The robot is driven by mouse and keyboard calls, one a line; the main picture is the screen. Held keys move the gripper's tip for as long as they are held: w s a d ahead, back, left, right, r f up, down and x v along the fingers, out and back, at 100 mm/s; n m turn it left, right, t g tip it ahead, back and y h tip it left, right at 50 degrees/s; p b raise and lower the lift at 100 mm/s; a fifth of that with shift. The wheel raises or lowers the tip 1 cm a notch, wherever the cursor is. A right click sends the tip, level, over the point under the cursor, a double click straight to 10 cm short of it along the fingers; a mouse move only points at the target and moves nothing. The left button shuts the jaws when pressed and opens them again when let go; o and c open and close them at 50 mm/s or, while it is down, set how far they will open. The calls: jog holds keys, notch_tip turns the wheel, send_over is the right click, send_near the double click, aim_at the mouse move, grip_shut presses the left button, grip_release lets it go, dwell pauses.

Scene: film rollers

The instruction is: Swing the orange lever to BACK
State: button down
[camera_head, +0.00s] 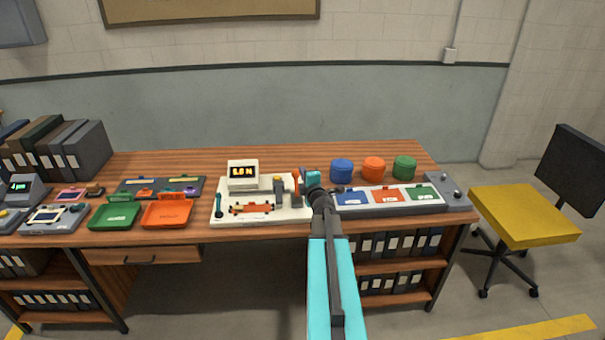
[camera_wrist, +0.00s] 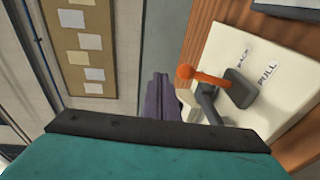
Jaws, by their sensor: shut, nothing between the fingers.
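The orange lever (camera_head: 296,186) stands at the right end of a white tester board (camera_head: 262,212), left of my gripper. In the wrist view the orange lever (camera_wrist: 207,78) has a round knob and rises from a dark grey mount. The labels BACK (camera_wrist: 243,57) and PULL (camera_wrist: 267,74) are on the board beside the mount. I cannot tell its exact tilt. My gripper (camera_head: 312,179) is close to the lever's right side; its purple fingers (camera_wrist: 162,98) are shut and empty, just apart from the knob in the picture.
A display reading about 1.0 N (camera_head: 242,172) stands behind the board. Right of my arm is a grey tray with coloured panels (camera_head: 392,197), with blue, orange and green pots behind. Green and orange trays (camera_head: 167,214) lie left. Bare wood shows behind the board.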

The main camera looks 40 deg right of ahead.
jog(key=s+a+r, duration=0.2)
jog(key=s+r, duration=0.1)
jog(key=s, duration=0.2)
jog(key=shift+a+r, duration=0.35)
jog(key=shift+a, duration=0.05)
dwell(0.5)
